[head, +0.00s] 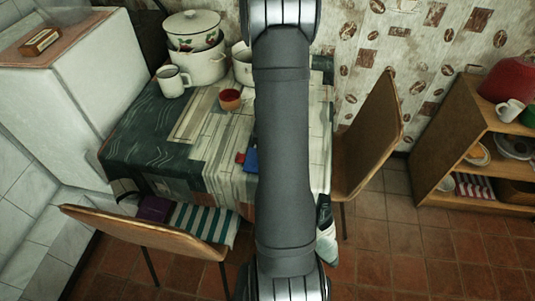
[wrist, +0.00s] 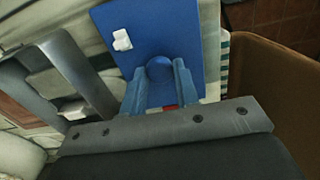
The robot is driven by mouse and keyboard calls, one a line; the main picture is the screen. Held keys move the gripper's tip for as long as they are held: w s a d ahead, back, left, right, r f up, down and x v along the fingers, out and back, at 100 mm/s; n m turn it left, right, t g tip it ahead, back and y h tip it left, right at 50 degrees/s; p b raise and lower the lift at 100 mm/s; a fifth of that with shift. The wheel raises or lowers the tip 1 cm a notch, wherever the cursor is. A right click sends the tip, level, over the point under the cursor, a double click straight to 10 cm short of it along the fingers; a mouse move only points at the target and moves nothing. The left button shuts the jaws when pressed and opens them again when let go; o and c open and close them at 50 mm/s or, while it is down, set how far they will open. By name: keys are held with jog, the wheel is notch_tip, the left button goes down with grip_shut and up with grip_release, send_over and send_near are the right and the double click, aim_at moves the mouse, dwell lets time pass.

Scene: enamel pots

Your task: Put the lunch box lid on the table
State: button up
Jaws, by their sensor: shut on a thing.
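The blue lunch box lid (wrist: 185,30) is a flat rectangle with a round knob and a white clip; it fills the upper middle of the wrist view. My gripper (wrist: 159,72) is shut on the knob, one finger on each side. In the head view a blue piece, likely the lid (head: 251,160), shows beside my arm over the table, next to a small red thing (head: 240,157). My arm hides the rest of it and my gripper there. I cannot tell whether the lid touches the tabletop.
The table (head: 150,135) has a patterned cloth. A white mug (head: 173,81), a red-brown cup (head: 230,99) and white pots (head: 203,66) stand toward its back. Chairs (head: 372,135) (head: 150,232) flank it. Cloth at the table's left front is clear. A wooden shelf (head: 440,160) stands right.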

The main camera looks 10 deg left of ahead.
jog(key=o, duration=0.9)
jog(key=shift+f, duration=0.1)
notch_tip(320, 180, up, 12)
jog(key=shift+r, duration=0.15)
notch_tip(320, 180, down, 12)
jog(key=shift+f, duration=0.15)
jog(key=shift+w+r, duration=0.1)
jog(key=shift+r, duration=1.25)
